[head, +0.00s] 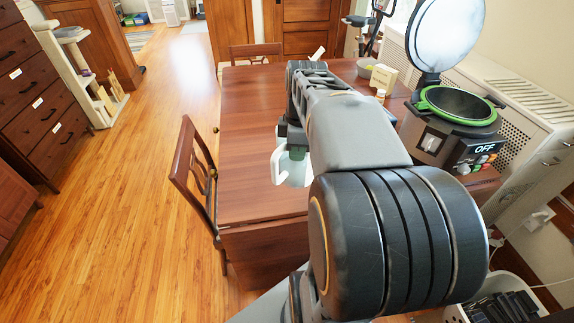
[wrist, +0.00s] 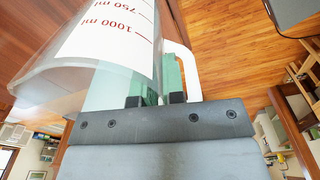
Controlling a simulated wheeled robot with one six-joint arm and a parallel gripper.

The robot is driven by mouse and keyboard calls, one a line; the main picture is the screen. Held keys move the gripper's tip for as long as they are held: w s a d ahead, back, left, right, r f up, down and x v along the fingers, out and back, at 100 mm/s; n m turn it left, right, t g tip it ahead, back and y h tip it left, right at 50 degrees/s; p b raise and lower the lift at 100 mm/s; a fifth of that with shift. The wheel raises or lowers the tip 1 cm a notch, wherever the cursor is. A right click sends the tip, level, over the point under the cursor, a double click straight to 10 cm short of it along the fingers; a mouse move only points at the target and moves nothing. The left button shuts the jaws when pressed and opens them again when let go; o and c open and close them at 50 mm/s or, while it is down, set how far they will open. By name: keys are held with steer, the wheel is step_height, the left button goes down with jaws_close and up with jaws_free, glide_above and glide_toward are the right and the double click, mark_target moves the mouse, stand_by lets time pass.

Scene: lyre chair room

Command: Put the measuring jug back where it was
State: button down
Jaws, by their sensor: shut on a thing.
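The measuring jug (head: 294,172) is whitish, with a white handle on its left in the head view. It is at the wooden table (head: 245,118), partly hidden behind my arm. In the wrist view the jug (wrist: 115,40) is large and close, with red marks for 750 and 1000 ml. My gripper (head: 296,143) is shut on the jug near its rim; its greenish fingers (wrist: 150,85) show beside the white handle. I cannot tell whether the jug's base touches the table.
A multicooker (head: 428,140) with its lid up stands at the table's right. A bowl (head: 367,68), a box (head: 384,77) and a small bottle (head: 380,95) are at the back right. A chair (head: 187,165) stands at the left edge. The table's left half is clear.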

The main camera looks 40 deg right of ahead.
steer(key=w+d+f, duration=0.5)
steer(key=w+f, duration=0.6)
steer(key=f, duration=0.1)
steer(key=shift+w+d+f, duration=0.15)
steer(key=shift+w+f, duration=0.05)
steer(key=shift+w, duration=0.2)
steer(key=shift+f, duration=0.15)
steer(key=c, duration=1.7)
jaws_free()
steer(key=shift+f, duration=0.1)
steer(key=o, duration=0.5)
